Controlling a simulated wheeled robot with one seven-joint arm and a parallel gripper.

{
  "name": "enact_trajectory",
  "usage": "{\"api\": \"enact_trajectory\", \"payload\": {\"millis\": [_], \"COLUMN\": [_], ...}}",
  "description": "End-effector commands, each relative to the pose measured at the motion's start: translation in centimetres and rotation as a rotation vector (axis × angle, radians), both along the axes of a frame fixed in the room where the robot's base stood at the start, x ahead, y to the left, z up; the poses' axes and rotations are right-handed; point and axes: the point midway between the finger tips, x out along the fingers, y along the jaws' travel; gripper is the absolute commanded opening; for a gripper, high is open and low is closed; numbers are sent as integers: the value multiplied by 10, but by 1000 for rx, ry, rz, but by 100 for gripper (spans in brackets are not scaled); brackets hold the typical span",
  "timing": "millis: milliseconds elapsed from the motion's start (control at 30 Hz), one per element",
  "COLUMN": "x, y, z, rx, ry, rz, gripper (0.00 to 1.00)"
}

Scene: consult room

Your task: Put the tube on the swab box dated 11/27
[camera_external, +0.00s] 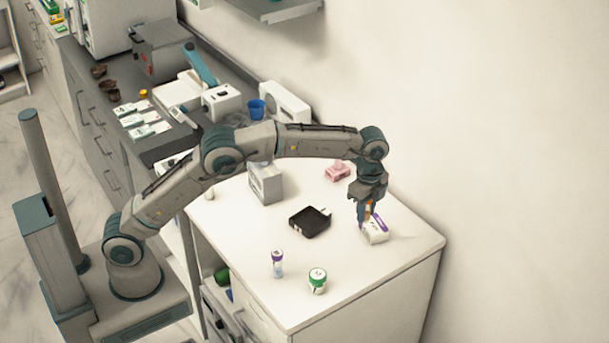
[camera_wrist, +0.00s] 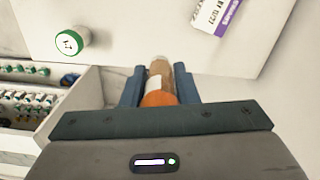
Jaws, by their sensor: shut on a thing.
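My gripper (camera_external: 366,212) is shut on a tube with an orange cap and a brownish body with a pale label. In the wrist view the tube (camera_wrist: 158,82) sits between the two blue fingers (camera_wrist: 160,88), cap towards me. The white swab box (camera_external: 376,236) with a purple band lies on the white table, close beside and partly behind my gripper. In the wrist view the box (camera_wrist: 212,14) is cut off at the top right, apart from the tube, and shows a printed date that reads 11/27. I cannot tell the tube's exact height above the table.
A purple-capped tube (camera_external: 277,262) and a green-lidded jar (camera_external: 317,280) stand near the front of the table (camera_external: 405,262). A black tray (camera_external: 310,221), a pink item (camera_external: 337,172) and a grey-white box (camera_external: 266,184) stand further back. The right table corner is clear.

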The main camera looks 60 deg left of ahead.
Motion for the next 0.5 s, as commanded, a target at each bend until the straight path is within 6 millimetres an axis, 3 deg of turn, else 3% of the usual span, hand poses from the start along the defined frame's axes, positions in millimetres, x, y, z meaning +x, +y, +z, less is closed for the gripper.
{"api": "enact_trajectory", "payload": {"millis": [100,233,367,500], "x": [-16,-23,-16,8], "y": [-27,-39,-35,-15], "z": [5,6,-1,-17], "rx": [-1,-3,-1,0], "ry": [-2,-3,1,0], "rz": [2,10,15,17], "gripper": [5,5,5,5]}}
